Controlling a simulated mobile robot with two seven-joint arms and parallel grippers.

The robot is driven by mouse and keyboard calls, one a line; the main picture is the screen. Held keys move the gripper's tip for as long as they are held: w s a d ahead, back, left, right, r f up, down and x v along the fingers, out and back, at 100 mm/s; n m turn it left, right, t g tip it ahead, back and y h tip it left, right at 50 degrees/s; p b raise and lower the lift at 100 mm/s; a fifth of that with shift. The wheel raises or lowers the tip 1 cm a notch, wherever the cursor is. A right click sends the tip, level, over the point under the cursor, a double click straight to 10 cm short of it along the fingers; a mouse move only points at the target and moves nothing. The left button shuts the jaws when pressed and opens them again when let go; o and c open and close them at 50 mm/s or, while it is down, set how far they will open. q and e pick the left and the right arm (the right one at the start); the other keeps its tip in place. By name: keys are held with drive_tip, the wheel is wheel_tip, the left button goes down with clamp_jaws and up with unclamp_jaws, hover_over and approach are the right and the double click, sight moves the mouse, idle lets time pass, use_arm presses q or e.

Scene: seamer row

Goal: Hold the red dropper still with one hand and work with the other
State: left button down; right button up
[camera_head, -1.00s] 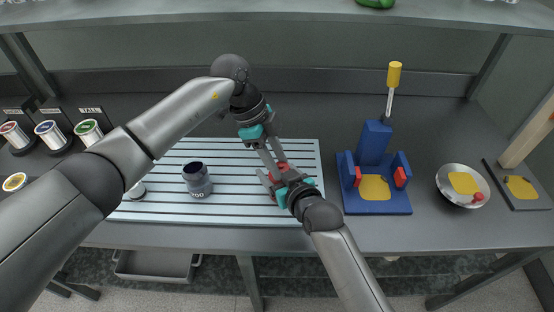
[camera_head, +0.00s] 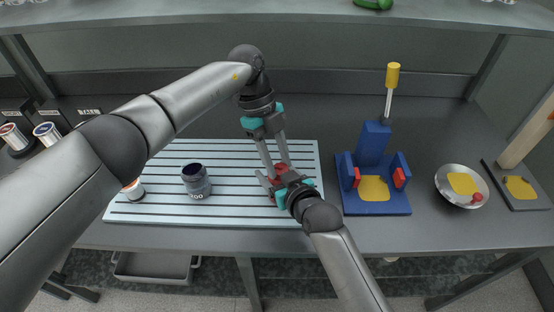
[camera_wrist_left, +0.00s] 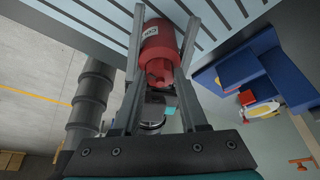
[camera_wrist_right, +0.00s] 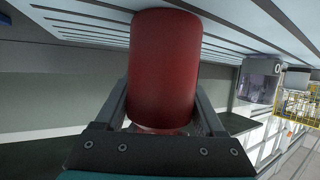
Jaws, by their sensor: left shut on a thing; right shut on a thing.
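The red dropper (camera_head: 282,170) is upright near the right end of the slatted light mat (camera_head: 235,155), partly hidden by both grippers. In the left wrist view it is a red cylinder (camera_wrist_left: 158,45) with a white label and a narrower red part towards the camera. My left gripper (camera_head: 275,162) reaches down from above, shut on the dropper's upper part. My right gripper (camera_head: 272,177) comes from the front, shut on its body, which fills the space between the fingers in the right wrist view (camera_wrist_right: 165,70).
A dark labelled jar (camera_head: 196,180) and a spool (camera_head: 134,190) stand on the mat. Right of it are a blue stand (camera_head: 376,205) with a yellow-handled tool (camera_head: 393,76), a metal bowl (camera_head: 447,180) and a dark board (camera_head: 515,198). More spools (camera_head: 48,136) stand at left.

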idle(0.4)
use_arm(q)
drive_tip(key=c, duration=0.7)
unclamp_jaws()
drive_tip(key=v, duration=1.2)
use_arm(e)
drive_tip(key=o, duration=1.5)
